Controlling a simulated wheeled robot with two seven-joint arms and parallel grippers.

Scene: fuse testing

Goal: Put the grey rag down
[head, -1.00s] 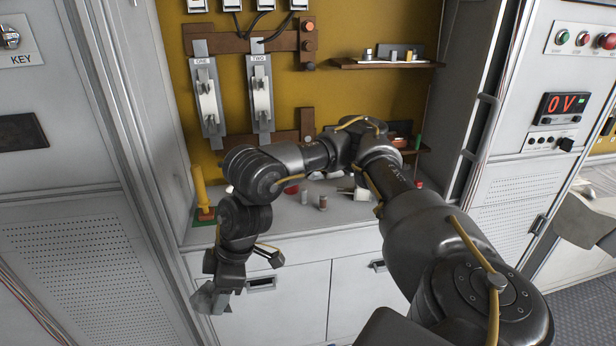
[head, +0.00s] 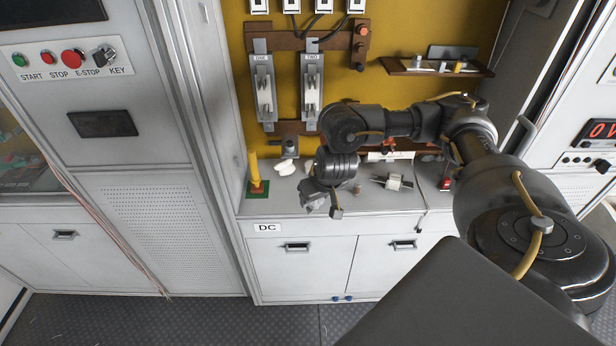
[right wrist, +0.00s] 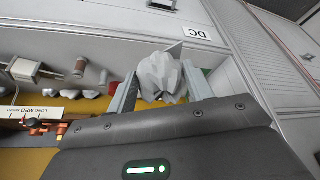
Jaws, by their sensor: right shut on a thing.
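The grey rag (right wrist: 160,76) is a crumpled, pale grey bundle between the two fingers of my right gripper (right wrist: 158,88) in the right wrist view. The gripper is shut on it. In the head view the rag (head: 313,203) shows small under my right gripper (head: 318,196), near the front edge of the white counter (head: 385,200). It looks held just above or at the counter; I cannot tell whether it touches. My left gripper is not in view.
A yellow handle on a green base (head: 257,184) stands left on the counter. White pieces (head: 286,167) lie behind the gripper. A metal and white device (head: 393,182) lies to the right. The left front counter is clear.

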